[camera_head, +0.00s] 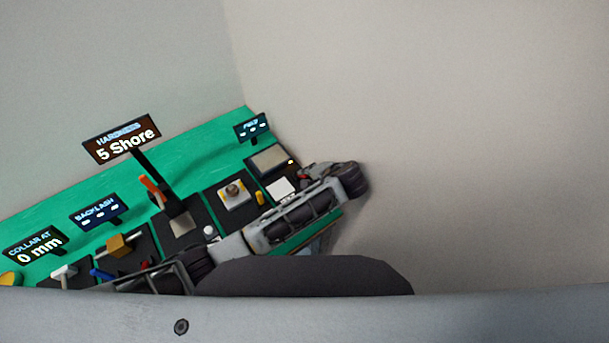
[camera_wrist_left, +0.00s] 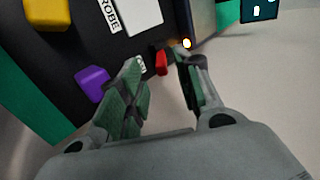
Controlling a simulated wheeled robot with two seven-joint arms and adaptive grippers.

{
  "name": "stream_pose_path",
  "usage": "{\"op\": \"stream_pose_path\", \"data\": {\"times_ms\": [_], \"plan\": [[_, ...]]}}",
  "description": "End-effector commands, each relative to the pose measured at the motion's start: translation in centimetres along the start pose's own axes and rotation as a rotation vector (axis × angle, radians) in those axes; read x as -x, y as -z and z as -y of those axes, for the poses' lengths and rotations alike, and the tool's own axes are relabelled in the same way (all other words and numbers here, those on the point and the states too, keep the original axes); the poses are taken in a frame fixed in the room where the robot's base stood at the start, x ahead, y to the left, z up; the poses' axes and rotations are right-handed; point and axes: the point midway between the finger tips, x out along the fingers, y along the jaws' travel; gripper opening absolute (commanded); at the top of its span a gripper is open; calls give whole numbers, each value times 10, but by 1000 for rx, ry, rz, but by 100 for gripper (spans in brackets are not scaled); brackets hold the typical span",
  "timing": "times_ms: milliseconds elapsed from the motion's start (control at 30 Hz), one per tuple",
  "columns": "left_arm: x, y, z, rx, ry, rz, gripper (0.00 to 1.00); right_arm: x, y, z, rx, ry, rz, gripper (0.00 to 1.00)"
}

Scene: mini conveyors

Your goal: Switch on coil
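At the right end of the green bench is a station with a grey plate (camera_head: 268,158) and a small glowing orange light (camera_head: 290,162). The light also shows in the left wrist view (camera_wrist_left: 186,43). A small red piece (camera_wrist_left: 161,62), possibly a switch, stands on the dark base near it. No coil label is readable. My left gripper (camera_head: 313,174) is over this station's right side. In the left wrist view my left gripper (camera_wrist_left: 160,66) is open, its fingers on either side of the red piece; whether they touch it is unclear. My right gripper is not in view.
A white card (camera_head: 282,188) and a "PROBE" label (camera_wrist_left: 108,15) lie beside the station. A purple block (camera_wrist_left: 92,84) is left of the fingers, and a yellow block (camera_wrist_left: 48,12) is farther off. Other stations and signs, such as "5 Shore" (camera_head: 122,140), fill the bench leftward.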

Motion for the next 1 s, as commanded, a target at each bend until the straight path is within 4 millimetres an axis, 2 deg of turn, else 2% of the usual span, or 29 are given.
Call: {"op": "stream_pose_path", "data": {"times_ms": [200, 400, 800, 1000], "plan": [[-28, 0, 1, 0, 1, 2, 34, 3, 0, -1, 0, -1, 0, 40], [-42, 0, 1, 0, 1, 0, 34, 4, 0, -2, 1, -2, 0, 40], [-47, 0, 0, 0, 0, 0, 34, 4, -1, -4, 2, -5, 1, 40], [-47, 0, 0, 0, 0, 0, 10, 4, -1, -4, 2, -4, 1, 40]]}}
